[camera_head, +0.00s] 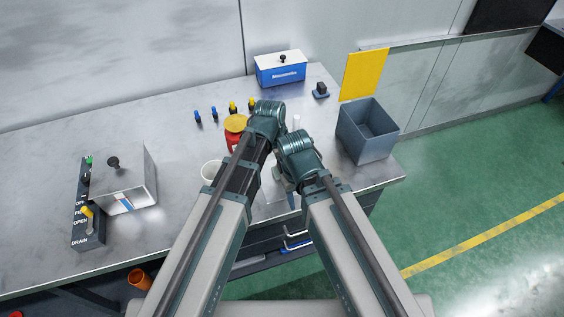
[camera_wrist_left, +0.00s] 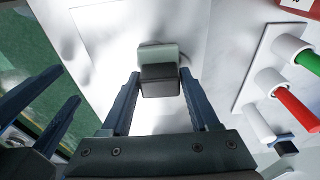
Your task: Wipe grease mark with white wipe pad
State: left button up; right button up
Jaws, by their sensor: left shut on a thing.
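In the left wrist view, my left gripper (camera_wrist_left: 160,80) is shut on a small dark grey block, the grip of the wipe pad (camera_wrist_left: 158,53). No grease mark can be made out; the pad and block cover part of the surface. In the head view my arms hide the pad and left fingers. My right gripper's two blue fingers (camera_wrist_left: 65,87) stand apart and empty at the left of the wrist view.
A white rack with green- and red-handled pieces (camera_wrist_left: 297,108) lies right of my left gripper. On the bench are a grey bin (camera_head: 368,130), a blue box (camera_head: 281,72), a red can with yellow lid (camera_head: 234,124), and a drain control box (camera_head: 122,180).

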pick_arm(q)
jog(key=shift+s+d+f, duration=0.1)
jog(key=shift+s+d, duration=0.2)
jog(key=shift+s, duration=0.6)
jog(key=shift+s+d, duration=0.25)
jog(key=shift+s, duration=0.65)
pick_arm(e)
jog(key=shift+f, duration=0.1)
pick_arm(q)
jog(key=shift+s, duration=0.1)
